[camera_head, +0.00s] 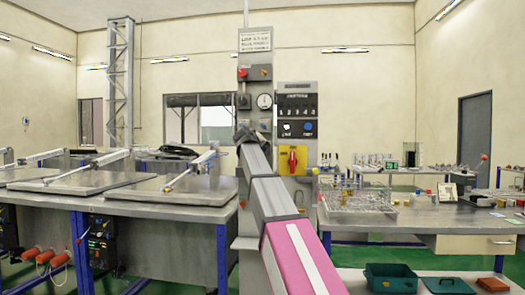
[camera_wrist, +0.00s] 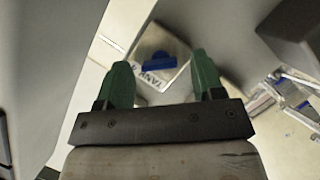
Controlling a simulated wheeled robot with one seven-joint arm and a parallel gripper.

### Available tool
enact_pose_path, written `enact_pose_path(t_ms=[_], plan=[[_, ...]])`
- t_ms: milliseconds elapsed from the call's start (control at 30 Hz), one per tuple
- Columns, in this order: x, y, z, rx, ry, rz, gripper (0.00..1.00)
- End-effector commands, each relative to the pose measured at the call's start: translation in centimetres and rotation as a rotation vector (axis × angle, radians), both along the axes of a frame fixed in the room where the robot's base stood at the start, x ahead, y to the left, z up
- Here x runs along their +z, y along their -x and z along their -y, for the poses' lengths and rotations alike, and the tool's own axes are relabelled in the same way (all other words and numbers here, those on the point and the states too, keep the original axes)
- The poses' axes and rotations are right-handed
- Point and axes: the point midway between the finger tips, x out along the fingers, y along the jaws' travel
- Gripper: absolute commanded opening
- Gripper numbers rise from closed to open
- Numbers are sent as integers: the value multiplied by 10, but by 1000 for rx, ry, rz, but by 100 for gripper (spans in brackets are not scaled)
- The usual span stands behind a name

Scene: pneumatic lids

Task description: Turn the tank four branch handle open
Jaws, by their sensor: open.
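A small blue handle (camera_wrist: 157,62) shows in the wrist view on a pale metal plate (camera_wrist: 172,82) with lettering that begins "TANK"; the rest of the label is hard to read. My gripper (camera_wrist: 162,66) has its two green fingers spread, one on each side of the blue handle in the picture. Nothing is held between them. I cannot tell how far the handle lies beyond the fingertips. In the head view my arm reaches toward the grey control column (camera_head: 249,215), and the arm hides the gripper and the handle.
A black panel (camera_head: 297,101) and a yellow plate with a red handle (camera_head: 293,160) are right of my arm. Lidded tanks (camera_head: 165,190) stand at the left. A workbench (camera_head: 420,217) with a clear rack (camera_head: 357,198) stands at the right, with a green bin (camera_head: 390,278) lower down.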

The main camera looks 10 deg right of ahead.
Motion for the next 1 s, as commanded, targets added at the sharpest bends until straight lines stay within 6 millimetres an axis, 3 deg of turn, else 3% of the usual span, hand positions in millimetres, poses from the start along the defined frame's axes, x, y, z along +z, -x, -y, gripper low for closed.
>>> enact_pose_path(t_ms=[400, 567, 1000], plan=[[-3, -6, 4, 0, -1, -1, 62], [-3, -6, 4, 0, -1, -1, 12], [-3, -6, 3, 0, 64, -22, 12]])
